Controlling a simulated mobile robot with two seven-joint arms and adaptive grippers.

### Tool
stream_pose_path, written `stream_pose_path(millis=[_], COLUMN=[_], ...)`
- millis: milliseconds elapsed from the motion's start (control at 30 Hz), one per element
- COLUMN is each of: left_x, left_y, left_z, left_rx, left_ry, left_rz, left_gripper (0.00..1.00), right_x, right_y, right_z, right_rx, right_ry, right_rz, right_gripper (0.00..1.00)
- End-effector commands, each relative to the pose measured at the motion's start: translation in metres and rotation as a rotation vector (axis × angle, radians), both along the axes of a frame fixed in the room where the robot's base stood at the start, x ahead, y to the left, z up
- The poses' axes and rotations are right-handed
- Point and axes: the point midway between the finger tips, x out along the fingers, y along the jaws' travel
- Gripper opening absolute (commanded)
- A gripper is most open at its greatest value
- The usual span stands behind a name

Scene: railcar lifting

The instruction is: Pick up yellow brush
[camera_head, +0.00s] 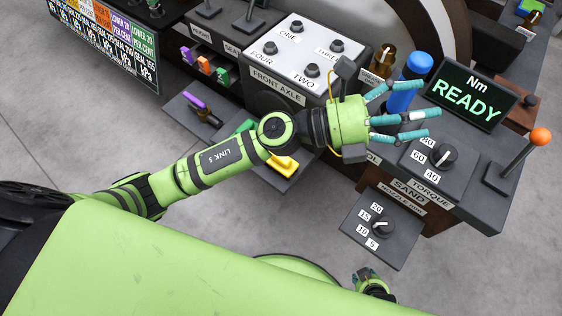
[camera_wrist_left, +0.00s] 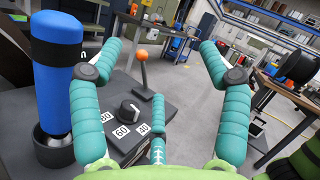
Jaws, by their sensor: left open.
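A yellow object (camera_head: 284,166), which looks like the yellow brush, lies on a low dark shelf in the head view. My left forearm passes over it and hides part of it. Its bristles cannot be made out. My left gripper (camera_head: 412,111) is open and empty, to the upper right of the yellow object, over the console by the blue bottle. In the left wrist view its teal fingers (camera_wrist_left: 160,75) are spread apart with nothing between them. A small part of what looks like my right gripper (camera_head: 368,278) shows at the bottom; its fingers are unclear.
A blue cylinder (camera_head: 408,82) stands close beside the left fingers. Around are a READY display (camera_head: 469,94), a torque dial (camera_head: 444,156), an orange-knobbed lever (camera_head: 540,138) and a white button panel (camera_head: 308,50). A purple-handled tool (camera_head: 195,101) lies on the left shelf. Floor is clear at lower left.

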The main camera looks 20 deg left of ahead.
Motion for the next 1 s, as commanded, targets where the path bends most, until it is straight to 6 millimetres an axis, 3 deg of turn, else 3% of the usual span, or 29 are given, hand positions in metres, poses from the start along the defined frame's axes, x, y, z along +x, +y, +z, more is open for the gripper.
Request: stream_pose_path(millis=[67,167,267,300,400,500,633,733,1000], left_x=[-0.026,-0.048,-0.045,-0.038,-0.014,0.009,0.025,0.028,0.024], left_y=[-0.019,-0.015,0.024,0.048,0.113,0.17,0.214,0.224,0.223], left_z=[-0.033,-0.096,-0.163,-0.185,-0.221,-0.234,-0.235,-0.239,-0.271], left_rx=[0.241,0.567,0.915,1.053,1.366,1.602,1.773,1.813,1.81], left_ry=[-0.229,-0.486,-0.688,-0.749,-0.837,-0.861,-0.852,-0.844,-0.842], left_rz=[-0.158,-0.362,-0.564,-0.64,-0.806,-0.926,-1.013,-1.037,-1.04], left_gripper=[0.76,0.76,0.76,0.76,0.76,0.76,0.76,0.76,0.76], right_x=[0.001,0.002,0.003,0.004,0.005,0.005,0.006,0.006,0.006], right_y=[0.0,0.0,0.0,0.0,0.0,0.0,0.001,0.0,0.0], right_z=[-0.001,-0.002,-0.002,-0.002,-0.002,-0.003,-0.003,-0.003,-0.002], right_rx=[0.0,0.0,0.0,0.001,0.001,0.001,0.001,0.001,0.001], right_ry=[-0.002,-0.004,-0.006,-0.007,-0.009,-0.01,-0.011,-0.011,-0.014], right_rz=[0.0,0.0,0.0,0.0,0.001,0.001,0.001,0.001,0.001], right_gripper=[0.4,0.4,0.4,0.4,0.4,0.4,0.4,0.4,0.4])
